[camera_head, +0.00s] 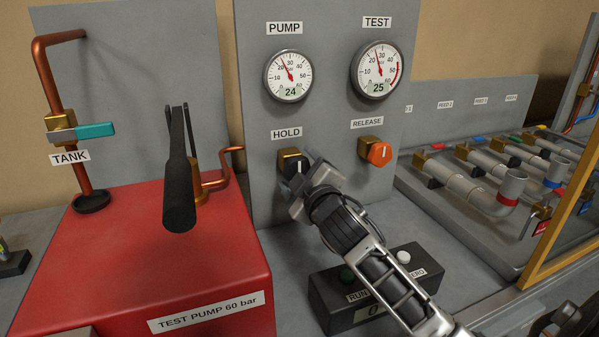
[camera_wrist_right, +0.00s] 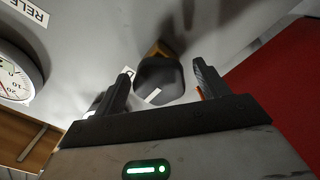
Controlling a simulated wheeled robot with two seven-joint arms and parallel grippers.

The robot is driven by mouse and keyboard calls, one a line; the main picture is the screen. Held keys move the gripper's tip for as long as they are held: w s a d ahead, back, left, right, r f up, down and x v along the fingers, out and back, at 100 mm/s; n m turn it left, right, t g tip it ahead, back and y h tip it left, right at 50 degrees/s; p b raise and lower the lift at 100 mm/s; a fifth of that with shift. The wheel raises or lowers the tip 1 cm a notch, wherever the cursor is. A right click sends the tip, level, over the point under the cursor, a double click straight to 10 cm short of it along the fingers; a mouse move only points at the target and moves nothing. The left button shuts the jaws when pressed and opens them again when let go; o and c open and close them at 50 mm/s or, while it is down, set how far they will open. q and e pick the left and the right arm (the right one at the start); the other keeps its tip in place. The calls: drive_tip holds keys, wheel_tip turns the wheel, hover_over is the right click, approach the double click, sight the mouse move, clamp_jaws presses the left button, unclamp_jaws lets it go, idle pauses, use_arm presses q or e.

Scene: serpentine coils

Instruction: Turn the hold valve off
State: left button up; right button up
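The hold valve has a brass body (camera_head: 290,155) and a dark round knob, on the grey panel under the HOLD label (camera_head: 286,133). In the head view my right gripper (camera_head: 303,182) is at the knob and hides part of it. In the right wrist view the dark knob (camera_wrist_right: 158,82), with a white pointer line, lies between the two spread fingers of my right gripper (camera_wrist_right: 162,70). There are gaps on both sides, so the fingers are not shut on it. My left gripper is not in view.
The orange release knob (camera_head: 379,153) is just right of the hold valve. The pump gauge (camera_head: 288,75) shows 24 and the test gauge (camera_head: 381,70) shows 25. A black pump lever (camera_head: 179,185) stands left, over the red pump box (camera_head: 120,265). A dark button box (camera_head: 335,300) sits below my right arm.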

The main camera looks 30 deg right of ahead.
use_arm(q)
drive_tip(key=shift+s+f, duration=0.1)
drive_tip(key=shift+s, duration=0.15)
use_arm(e)
drive_tip(key=v, duration=1.6)
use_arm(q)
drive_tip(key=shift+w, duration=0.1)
use_arm(e)
drive_tip(key=shift+a, duration=0.1)
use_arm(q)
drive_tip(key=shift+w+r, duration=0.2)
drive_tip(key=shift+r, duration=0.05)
